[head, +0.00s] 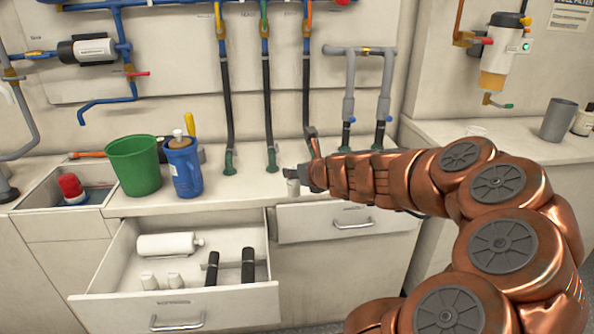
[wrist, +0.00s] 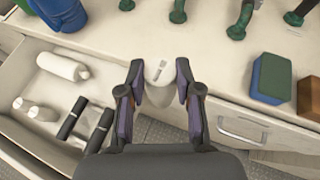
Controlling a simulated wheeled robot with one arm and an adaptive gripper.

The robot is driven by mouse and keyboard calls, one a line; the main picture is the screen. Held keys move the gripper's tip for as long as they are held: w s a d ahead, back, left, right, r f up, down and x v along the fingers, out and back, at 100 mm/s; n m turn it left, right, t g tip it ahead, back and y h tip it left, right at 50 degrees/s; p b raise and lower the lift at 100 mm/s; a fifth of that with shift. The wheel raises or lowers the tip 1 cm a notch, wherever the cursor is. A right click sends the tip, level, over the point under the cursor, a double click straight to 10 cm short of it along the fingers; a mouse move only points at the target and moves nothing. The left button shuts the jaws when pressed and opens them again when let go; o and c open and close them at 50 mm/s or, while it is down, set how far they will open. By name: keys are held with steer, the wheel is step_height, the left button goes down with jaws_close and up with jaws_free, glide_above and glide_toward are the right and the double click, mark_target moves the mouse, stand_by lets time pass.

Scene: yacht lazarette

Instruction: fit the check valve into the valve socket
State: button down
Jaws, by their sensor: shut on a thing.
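My gripper (wrist: 157,85) is shut on a small white cylindrical piece with a grey mark on top, which I take to be the check valve (wrist: 158,73). It is above the counter's front edge, just right of the open drawer. In the head view the white piece (head: 292,187) shows below my gripper (head: 298,176), partly hidden by it. Green fittings stand on the counter behind it, at the lower ends of black hoses; one is the left fitting (head: 230,163), another the middle fitting (head: 271,160). I cannot tell which part is the valve socket.
The open drawer (head: 170,297) holds a white bottle (head: 168,244), two small white cylinders (head: 161,281) and two black tubes (head: 248,265). A green bucket (head: 134,165) and blue jug (head: 183,168) stand left on the counter. A green-blue sponge (wrist: 271,78) lies right.

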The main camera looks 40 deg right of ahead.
steer(key=w+d+f, duration=0.1)
steer(key=w+d, duration=0.2)
steer(key=w+d+f+b, duration=0.1)
steer(key=w+d+f, duration=0.1)
steer(key=w+d, duration=0.1)
steer(key=w+d+f+b, duration=0.1)
steer(key=w+d+f, duration=0.1)
steer(key=w+d, duration=0.1)
steer(key=shift+w+d, duration=0.1)
steer(key=shift+d, duration=0.2)
stand_by(0.3)
steer(key=c, duration=0.8)
jaws_free()
